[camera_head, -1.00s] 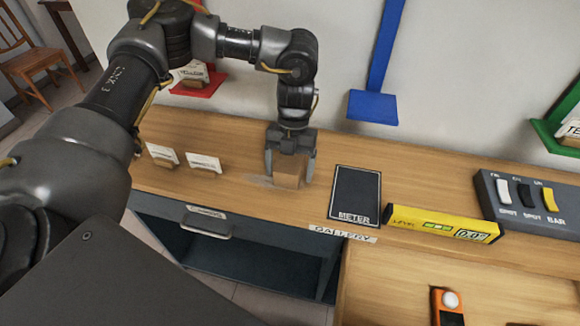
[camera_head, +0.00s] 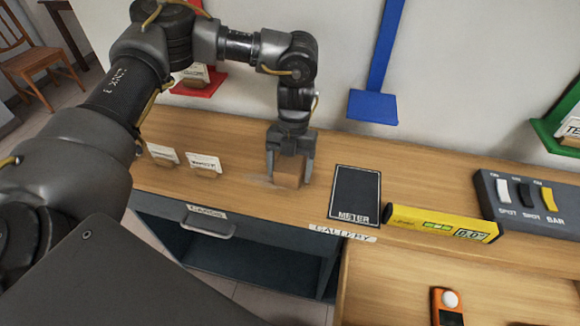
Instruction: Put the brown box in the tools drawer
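The brown box (camera_head: 287,178) is a small block on the wooden counter, in the middle of the view. My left gripper (camera_head: 290,170) points down over it, with one finger on each side. The fingers look shut on the box, which still appears to rest on the counter. The tools drawer (camera_head: 255,236) has a dark grey front under the counter edge, left of centre. It has a label and a bar handle (camera_head: 207,228), and it looks shut. My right gripper is not in view.
Two small label cards (camera_head: 204,164) on blocks stand left of the gripper. A black meter pad (camera_head: 355,195), a yellow level (camera_head: 442,223) and a switch box (camera_head: 525,203) lie to the right. A blue bracket (camera_head: 373,107) is on the wall behind. An orange meter (camera_head: 447,306) lies in front.

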